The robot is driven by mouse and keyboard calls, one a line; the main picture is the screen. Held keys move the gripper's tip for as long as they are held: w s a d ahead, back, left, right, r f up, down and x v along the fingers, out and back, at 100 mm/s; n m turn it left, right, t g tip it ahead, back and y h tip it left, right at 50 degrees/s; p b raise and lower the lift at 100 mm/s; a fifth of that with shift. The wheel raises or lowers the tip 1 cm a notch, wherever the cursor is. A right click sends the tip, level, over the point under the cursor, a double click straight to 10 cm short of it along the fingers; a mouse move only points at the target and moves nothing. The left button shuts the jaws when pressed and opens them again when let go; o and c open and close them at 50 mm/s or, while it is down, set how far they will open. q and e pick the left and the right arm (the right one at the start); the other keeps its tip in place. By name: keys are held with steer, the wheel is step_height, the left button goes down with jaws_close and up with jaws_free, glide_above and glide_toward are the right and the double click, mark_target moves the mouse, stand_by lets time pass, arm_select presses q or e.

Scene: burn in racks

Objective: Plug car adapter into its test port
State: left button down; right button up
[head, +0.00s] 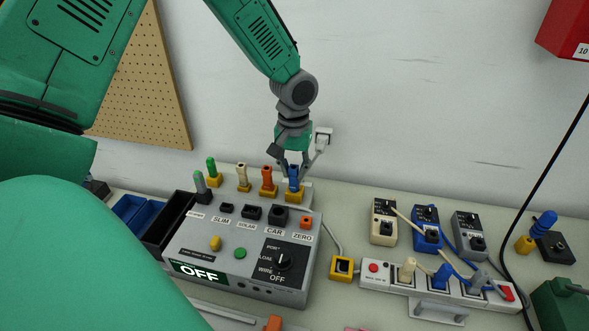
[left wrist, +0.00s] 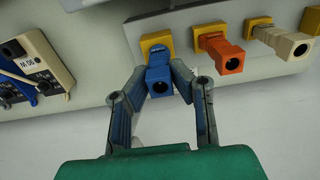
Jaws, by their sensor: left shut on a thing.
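A blue adapter (head: 293,183) stands upright in a yellow holder (head: 294,196) at the right end of a row behind the grey test box (head: 240,245). My left gripper (head: 292,167) points down over it and is shut on it. In the left wrist view, the blue adapter (left wrist: 159,82) sits between the fingers of my left gripper (left wrist: 158,75), with its round socket end facing the camera. The port labelled CAR (head: 278,215) on the test box is dark and looks empty. No label on the adapter is readable. My right gripper is not in view.
Orange (head: 267,178), beige (head: 242,175) and green (head: 211,167) adapters stand left of the blue one. The box shows OFF, with a dial (head: 283,262). A power strip (head: 440,286) with plugs, and several small devices (head: 427,227), lie right. A cable runs beside my gripper.

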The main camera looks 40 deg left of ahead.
arm_select(q)
steer(key=shift+r+p, duration=0.4)
stand_by(0.7)
steer(key=shift+r+p, duration=1.75)
steer(key=shift+p, duration=0.15)
steer(key=shift+d, duration=0.1)
